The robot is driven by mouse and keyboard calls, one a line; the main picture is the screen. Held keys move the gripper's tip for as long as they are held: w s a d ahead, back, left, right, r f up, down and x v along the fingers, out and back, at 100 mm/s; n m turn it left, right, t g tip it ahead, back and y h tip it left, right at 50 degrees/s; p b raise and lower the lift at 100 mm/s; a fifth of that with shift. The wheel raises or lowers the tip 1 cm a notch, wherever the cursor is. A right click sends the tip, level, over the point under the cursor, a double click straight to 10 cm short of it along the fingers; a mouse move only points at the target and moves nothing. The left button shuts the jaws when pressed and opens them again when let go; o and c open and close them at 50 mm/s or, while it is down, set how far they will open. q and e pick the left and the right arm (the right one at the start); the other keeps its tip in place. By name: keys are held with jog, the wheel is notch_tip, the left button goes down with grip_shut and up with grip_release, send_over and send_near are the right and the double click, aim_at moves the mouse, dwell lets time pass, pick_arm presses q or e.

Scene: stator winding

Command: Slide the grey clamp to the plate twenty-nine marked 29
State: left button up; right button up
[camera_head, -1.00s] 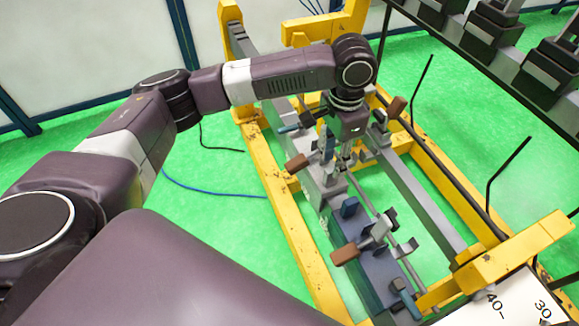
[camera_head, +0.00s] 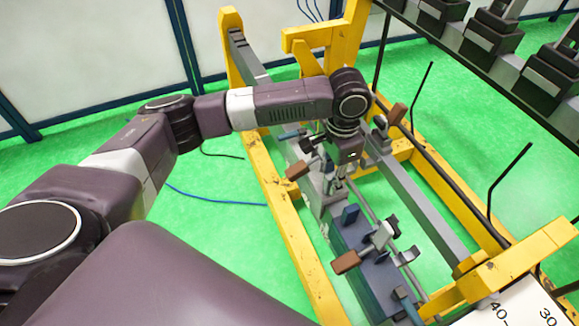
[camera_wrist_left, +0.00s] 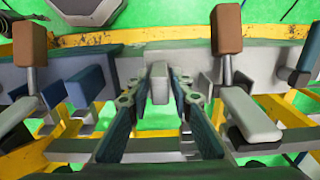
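My left gripper (camera_head: 340,180) reaches down over the rail fixture in the head view. In the left wrist view its two dark blue-green fingers (camera_wrist_left: 160,88) stand on either side of a small upright grey block (camera_wrist_left: 158,84), which seems part of a grey clamp. The tips are very close to the block; I cannot tell whether they press on it. A clamp with a brown handle (camera_head: 345,262) sits on the rail nearer me; another brown handle (camera_head: 297,171) is left of my gripper. Plate 29 is not readable in either view. My right gripper is not in view.
A yellow frame (camera_head: 290,230) surrounds the rails. A white scale (camera_head: 520,308) with 40 and 30 lies at the lower right. Thin black bent rods (camera_head: 505,178) stand at the right. A dark rack (camera_head: 490,50) is at the upper right.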

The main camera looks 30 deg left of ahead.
aim_at(318, 171)
pick_arm(q)
jog(key=shift+w+a+r+p, duration=0.15)
jog(key=shift+w+a+p, duration=0.2)
jog(key=shift+w+a, duration=0.4)
jog(key=a, duration=0.1)
jog(key=w+a, duration=0.2)
jog(key=shift+w+a+p, duration=0.25)
jog(key=shift+a+p, duration=0.15)
jog(key=w+a, duration=0.4)
jog(key=a, duration=0.1)
jog(key=shift+a, duration=0.1)
jog(key=shift+w+a+p, duration=0.2)
jog(key=shift+w+p, duration=0.05)
jog(key=shift+p, duration=0.15)
jog(key=shift+a, duration=0.1)
